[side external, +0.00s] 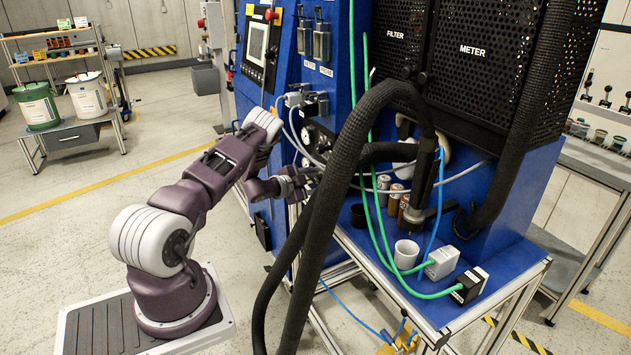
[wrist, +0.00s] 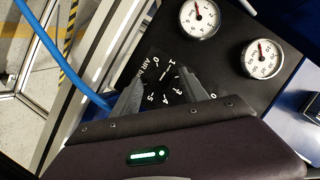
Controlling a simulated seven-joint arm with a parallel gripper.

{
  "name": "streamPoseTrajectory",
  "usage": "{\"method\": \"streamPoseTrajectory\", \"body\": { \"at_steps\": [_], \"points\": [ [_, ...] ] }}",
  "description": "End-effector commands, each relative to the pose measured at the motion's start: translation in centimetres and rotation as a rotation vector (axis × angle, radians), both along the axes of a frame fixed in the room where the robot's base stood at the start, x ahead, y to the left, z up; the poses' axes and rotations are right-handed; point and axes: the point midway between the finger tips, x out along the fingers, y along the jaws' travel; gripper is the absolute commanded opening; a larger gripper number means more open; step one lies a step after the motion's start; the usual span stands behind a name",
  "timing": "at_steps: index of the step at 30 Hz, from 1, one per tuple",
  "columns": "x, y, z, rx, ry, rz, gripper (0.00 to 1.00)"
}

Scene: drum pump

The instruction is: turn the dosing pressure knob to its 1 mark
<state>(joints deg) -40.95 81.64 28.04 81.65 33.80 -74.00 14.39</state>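In the wrist view, a dark round dial (wrist: 172,86) with white numerals and a label that seems to read "AIR bar" lies on the black panel. I cannot tell whether either finger touches a knob. In the side external view, my gripper (side external: 312,176) is close to the blue cabinet's front, partly hidden behind a black hose.
Two white gauges (wrist: 200,18) (wrist: 263,57) sit on the panel above and right of the dial. A blue hose (wrist: 62,60) runs on the left. Thick black hoses (side external: 345,170) and green cables (side external: 380,215) hang beside my gripper. A white cup (side external: 406,254) stands on the blue bench.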

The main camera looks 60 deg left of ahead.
Motion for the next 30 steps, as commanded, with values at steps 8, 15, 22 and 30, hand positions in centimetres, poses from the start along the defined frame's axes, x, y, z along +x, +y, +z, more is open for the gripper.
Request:
{"method": "streamPoseTrajectory", "body": {
  "at_steps": [8,15,22,30],
  "points": [
    [-2.9,-0.7,0.8,-0.004,0.002,0.005,0.51],
    [-6.3,-1.8,1.8,-0.001,0.000,0.001,0.51],
    [-6.6,-2.0,1.9,0.001,0.000,0.000,0.51],
    [-3.1,-0.9,9.8,-0.041,0.055,0.195,0.51]
  ]
}}
